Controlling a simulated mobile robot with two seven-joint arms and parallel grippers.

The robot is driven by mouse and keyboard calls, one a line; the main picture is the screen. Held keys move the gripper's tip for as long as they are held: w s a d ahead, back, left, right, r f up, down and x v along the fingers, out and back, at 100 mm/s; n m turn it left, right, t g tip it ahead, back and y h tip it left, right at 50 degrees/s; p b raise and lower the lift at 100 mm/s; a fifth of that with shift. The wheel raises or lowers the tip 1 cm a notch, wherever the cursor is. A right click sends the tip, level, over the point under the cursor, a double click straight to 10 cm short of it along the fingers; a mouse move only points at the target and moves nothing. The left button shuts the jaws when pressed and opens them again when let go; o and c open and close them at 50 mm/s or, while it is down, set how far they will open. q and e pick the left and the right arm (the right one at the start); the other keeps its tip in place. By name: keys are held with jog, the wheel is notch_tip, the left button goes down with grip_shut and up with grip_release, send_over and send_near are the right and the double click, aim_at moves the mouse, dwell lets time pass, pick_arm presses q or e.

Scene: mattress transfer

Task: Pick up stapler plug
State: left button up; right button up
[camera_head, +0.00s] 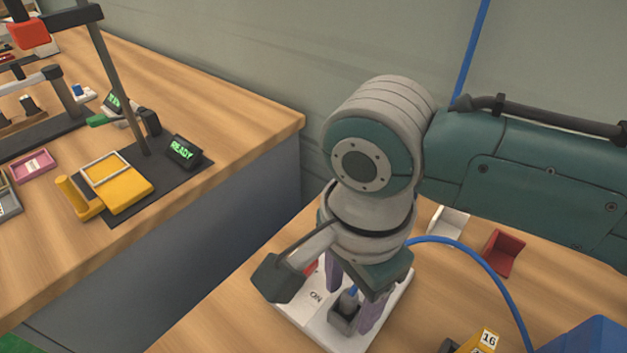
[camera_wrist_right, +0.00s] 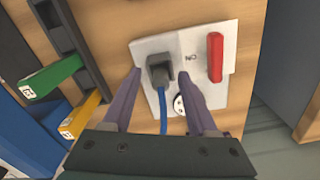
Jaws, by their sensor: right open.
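The stapler plug is a dark grey block (camera_head: 346,306) with a blue cable, on a white switch panel (camera_head: 303,318). In the right wrist view the plug (camera_wrist_right: 159,70) sits at the left part of the panel (camera_wrist_right: 222,95), its blue cable (camera_wrist_right: 163,112) running down toward the gripper. My right gripper (camera_head: 351,303) is open, its two purple fingers pointing down on either side of the plug, with gaps visible in the wrist view (camera_wrist_right: 160,80). A round socket (camera_wrist_right: 179,104) shows partly behind the right finger. My left gripper is out of view.
A red switch (camera_wrist_right: 215,57) stands up on the panel near the plug. Coloured holders, green (camera_wrist_right: 50,77) and yellow (camera_wrist_right: 80,115), lie left in the wrist view. A red bin (camera_head: 504,253) is right of the arm. Another table (camera_head: 230,105) holds a yellow device (camera_head: 118,182).

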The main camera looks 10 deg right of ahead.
grip_shut()
dwell(0.3)
dwell(0.3)
